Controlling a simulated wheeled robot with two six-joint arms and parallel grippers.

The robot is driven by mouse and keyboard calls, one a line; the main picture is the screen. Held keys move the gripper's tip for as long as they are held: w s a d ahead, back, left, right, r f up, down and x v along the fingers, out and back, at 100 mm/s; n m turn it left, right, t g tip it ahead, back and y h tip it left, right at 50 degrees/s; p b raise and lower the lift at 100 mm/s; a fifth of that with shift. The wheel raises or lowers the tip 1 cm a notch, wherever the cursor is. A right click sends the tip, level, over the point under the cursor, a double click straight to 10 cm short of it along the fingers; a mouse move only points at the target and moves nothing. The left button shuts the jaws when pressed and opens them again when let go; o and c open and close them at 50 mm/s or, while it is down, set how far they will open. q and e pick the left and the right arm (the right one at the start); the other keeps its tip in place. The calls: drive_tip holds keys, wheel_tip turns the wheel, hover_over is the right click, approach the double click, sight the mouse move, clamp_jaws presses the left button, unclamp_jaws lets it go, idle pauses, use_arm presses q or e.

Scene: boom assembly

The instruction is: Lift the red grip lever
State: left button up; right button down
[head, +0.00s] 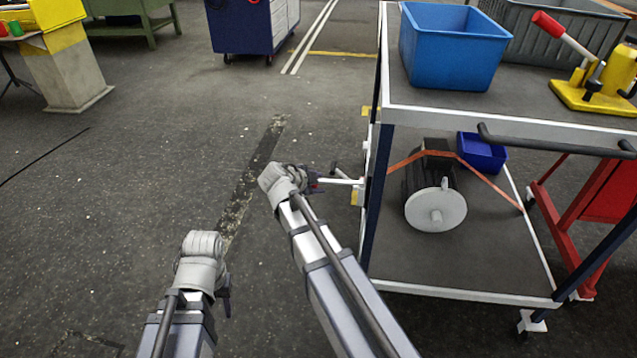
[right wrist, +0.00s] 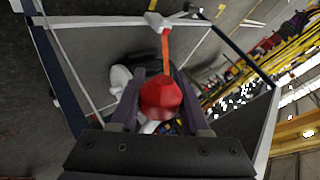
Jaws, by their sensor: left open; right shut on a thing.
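My right gripper (head: 315,183) is shut on a red grip (right wrist: 161,98), seen between its two dark fingers in the right wrist view. In the head view the grip is almost hidden by the gripper. A white lever bar (head: 341,181) runs from it, roughly level, to the left side of the cart, near a corner post. My left gripper (head: 226,293) hangs open and apart from the cart at the lower left, with nothing visible in it.
The cart (head: 470,294) carries a blue bin (head: 455,50), a grey crate (head: 545,35) and a yellow tool with another red-ended lever (head: 548,24). A motor-like part (head: 435,205) is strapped on its lower shelf.

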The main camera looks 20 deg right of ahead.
drive_tip(key=shift+w+a, duration=0.15)
drive_tip(key=c, duration=0.6)
unclamp_jaws()
drive_tip(key=shift+o, duration=1.1)
drive_tip(key=shift+r, duration=0.1)
drive_tip(key=p+v, duration=0.5)
drive_tip(key=v, duration=0.2)
drive_tip(key=shift+s+a+r, duration=0.2)
drive_tip(key=shift+a, duration=0.1)
